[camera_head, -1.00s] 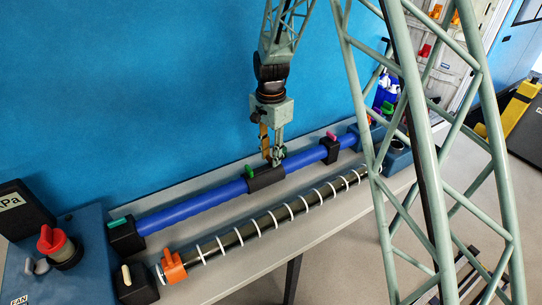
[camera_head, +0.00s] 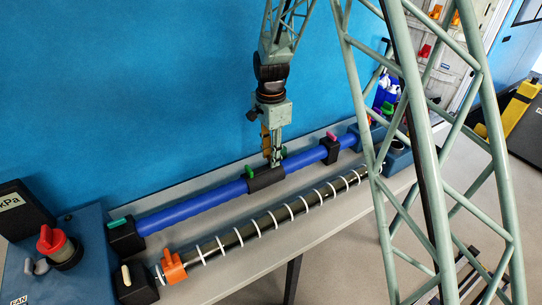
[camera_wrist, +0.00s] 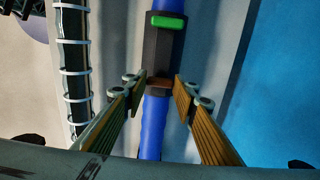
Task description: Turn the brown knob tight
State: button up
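The brown knob (camera_wrist: 160,84) is a small brown block on the black coupling (camera_wrist: 160,50) around the blue pipe, seen in the wrist view. My gripper (camera_wrist: 161,82) is open. Its two fingers stand on either side of the knob, with a gap on each side. In the head view my gripper (camera_head: 273,160) points down at the far end of the black coupling (camera_head: 266,180). The brown knob is hidden behind the fingers there.
A green knob (camera_head: 250,171) sits on the same coupling. The blue pipe (camera_head: 195,208) runs between black clamps with teal and pink knobs. A dark ringed hose (camera_head: 270,220) lies parallel in front. A blue wall stands behind.

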jog(key=o, duration=0.4)
jog(key=shift+r, duration=0.2)
notch_tip(320, 180, up, 12)
jog(key=shift+f, duration=0.2)
dwell(0.5)
dwell(0.3)
jog(key=shift+r, duration=0.1)
